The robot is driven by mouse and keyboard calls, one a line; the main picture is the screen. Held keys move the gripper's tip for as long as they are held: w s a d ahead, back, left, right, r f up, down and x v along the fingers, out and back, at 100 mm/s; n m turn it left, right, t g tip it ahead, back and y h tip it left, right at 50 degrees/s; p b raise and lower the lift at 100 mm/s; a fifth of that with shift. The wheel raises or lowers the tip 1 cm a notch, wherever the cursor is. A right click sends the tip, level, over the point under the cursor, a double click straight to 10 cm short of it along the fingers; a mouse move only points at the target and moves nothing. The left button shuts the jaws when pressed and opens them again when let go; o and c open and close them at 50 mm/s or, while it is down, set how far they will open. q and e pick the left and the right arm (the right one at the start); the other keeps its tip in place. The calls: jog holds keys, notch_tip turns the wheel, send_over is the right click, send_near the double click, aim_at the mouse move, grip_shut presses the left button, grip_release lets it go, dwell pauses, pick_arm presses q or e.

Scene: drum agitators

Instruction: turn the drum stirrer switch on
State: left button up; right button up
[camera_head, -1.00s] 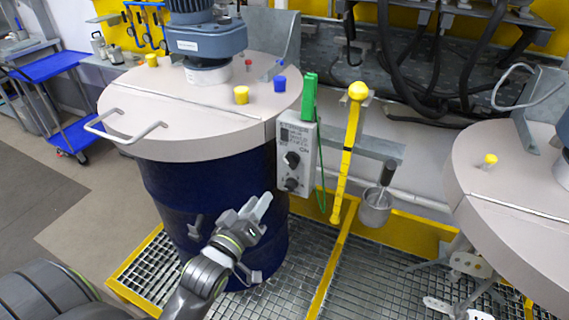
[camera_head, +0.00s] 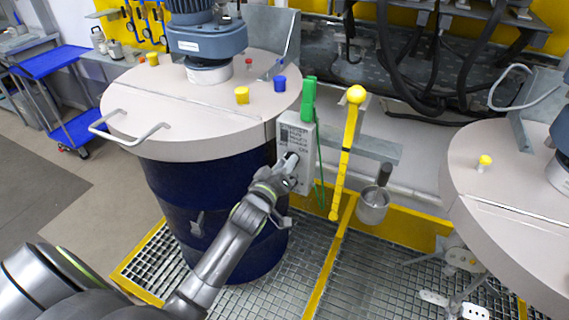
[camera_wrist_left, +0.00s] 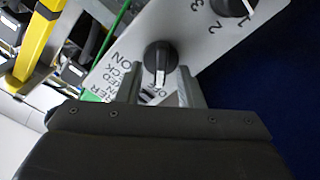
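A second knob (camera_wrist_left: 236,5) with numbers 1, 2, 3 is partly cut off. My right gripper is not in view.
A metal cup (camera_head: 373,206) hangs further right. A second drum lid (camera_head: 510,200) is at the right. Grating (camera_head: 365,270) covers the floor.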

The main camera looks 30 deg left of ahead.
pick_arm(q)
jog(key=shift+c, duration=0.3)
grip_shut()
jog(key=shift+m, duration=0.3)
jog(key=shift+d+m+p, duration=0.15)
jog(key=shift+m+p, duration=0.65)
jog(key=shift+m, duration=1.75)
jog(key=shift+d+m+p, duration=0.15)
jog(key=shift+m+p, duration=0.6)
jog(key=shift+m, duration=1.75)
jog(key=shift+d+m+p, duration=0.15)
jog(key=shift+m+p, duration=0.65)
jog(key=shift+m, duration=1.75)
